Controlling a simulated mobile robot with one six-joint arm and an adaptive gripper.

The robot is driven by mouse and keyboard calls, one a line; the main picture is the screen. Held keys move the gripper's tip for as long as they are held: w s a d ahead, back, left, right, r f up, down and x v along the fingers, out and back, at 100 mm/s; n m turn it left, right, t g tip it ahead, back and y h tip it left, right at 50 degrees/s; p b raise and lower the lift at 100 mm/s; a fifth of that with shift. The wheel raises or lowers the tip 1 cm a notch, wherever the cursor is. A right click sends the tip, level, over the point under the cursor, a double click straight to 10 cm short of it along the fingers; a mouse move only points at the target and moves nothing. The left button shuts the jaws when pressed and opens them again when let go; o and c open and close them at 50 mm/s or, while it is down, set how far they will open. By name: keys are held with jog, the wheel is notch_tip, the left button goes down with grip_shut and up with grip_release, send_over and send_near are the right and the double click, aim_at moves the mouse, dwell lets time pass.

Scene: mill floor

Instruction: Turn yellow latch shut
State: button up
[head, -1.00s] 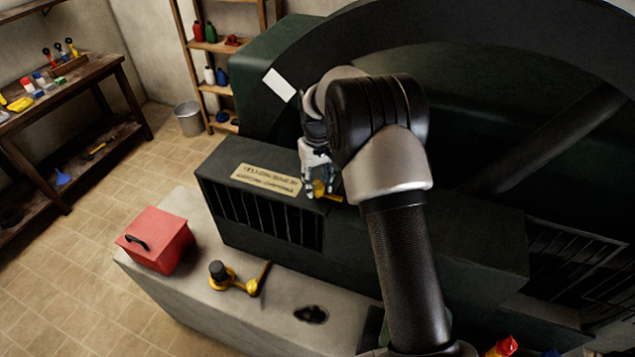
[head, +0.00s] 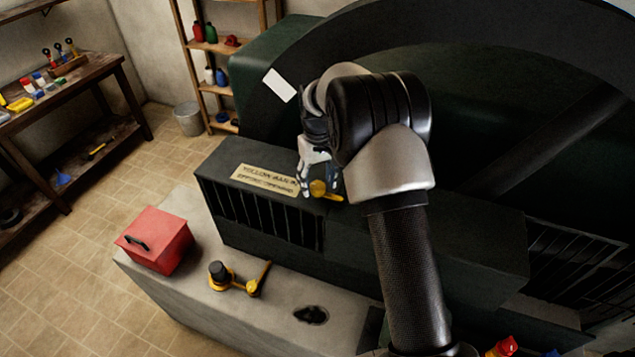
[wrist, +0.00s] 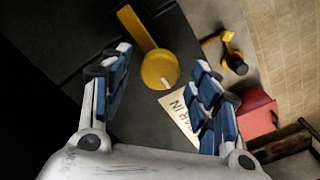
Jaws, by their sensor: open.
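The yellow latch (wrist: 158,68) sits on top of the dark machine housing (head: 400,220). My gripper (wrist: 160,85) is open, with blue-padded fingers on either side of the hub in the wrist view. The latch lies beyond the fingertips there, and I see no contact. In the head view my gripper (head: 318,180) hangs above the housing.
A lettered plate (head: 265,180) lies on the housing left of the latch. On the pale plinth (head: 190,290) stand a red box (head: 160,240) and a yellow fitting with a black knob (head: 220,272). A large dark wheel (head: 480,45) rises behind my arm.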

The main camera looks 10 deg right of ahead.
aim_at(318, 185)
notch_tip(318, 185, up, 11)
dwell(0.3)
dwell(0.4)
jog(key=s+r+m+t+b, duration=0.1)
jog(key=s+r+t+b, duration=0.15)
jog(key=s+b, duration=1.2)
jog(key=s+f+b, duration=0.1)
jog(key=s+f, duration=0.3)
jog(key=s, duration=0.3)
jog(key=s+f+t+b, duration=0.1)
jog(key=s+f, duration=0.3)
jog(key=s, duration=0.4)
jog(key=s+f+m+t+b, duration=0.1)
jog(key=s+f+b, duration=0.2)
jog(key=s, duration=0.4)
jog(key=shift+s+f, duration=0.3)
jog(key=shift+f, duration=0.45)
